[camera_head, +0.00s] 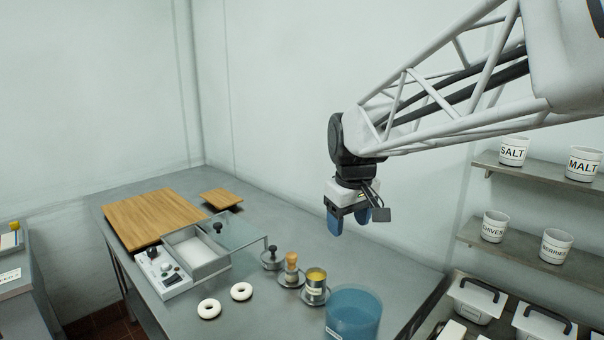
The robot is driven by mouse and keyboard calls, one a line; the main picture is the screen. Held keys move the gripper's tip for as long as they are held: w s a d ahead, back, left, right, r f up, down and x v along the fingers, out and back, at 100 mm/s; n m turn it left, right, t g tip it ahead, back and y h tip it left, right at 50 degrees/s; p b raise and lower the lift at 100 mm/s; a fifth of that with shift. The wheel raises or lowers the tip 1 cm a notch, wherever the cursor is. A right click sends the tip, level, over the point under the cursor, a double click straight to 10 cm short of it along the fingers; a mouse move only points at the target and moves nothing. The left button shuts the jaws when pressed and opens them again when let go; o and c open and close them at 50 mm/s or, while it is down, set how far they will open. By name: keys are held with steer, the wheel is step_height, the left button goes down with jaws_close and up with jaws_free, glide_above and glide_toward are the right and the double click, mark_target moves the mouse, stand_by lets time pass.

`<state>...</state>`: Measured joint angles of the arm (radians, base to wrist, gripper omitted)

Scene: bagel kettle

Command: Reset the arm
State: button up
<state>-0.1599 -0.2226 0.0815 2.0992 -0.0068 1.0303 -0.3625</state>
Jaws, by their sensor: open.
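My gripper (348,222) hangs from my arm above the right part of the grey table (365,262), pointing down. Its two blue fingers are apart and nothing is between them. It is clear of the table and of the things on it. Two white bagels lie on the table near its front edge, one left bagel (201,309) and one right bagel (250,292).
A kettle unit (198,258) with knobs and a glass lid (235,232) stands mid-table. A large wooden board (150,215) and a small board (222,197) lie behind. Stamps, a can (316,287) and a blue bucket (353,315) stand below my gripper. Shelves (545,182) with cups are right.

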steer(key=s+d+f+m, duration=0.2)
steer(key=s+d+f, duration=0.1)
steer(key=s, duration=0.5)
steer(key=s+d+f+m, duration=0.2)
steer(key=s+d+f, duration=0.1)
steer(key=s, duration=0.5)
steer(key=s+d+f+m, duration=0.2)
steer(key=s+d+f, duration=0.1)
steer(key=s, duration=0.5)
steer(key=shift+s+t, duration=0.4)
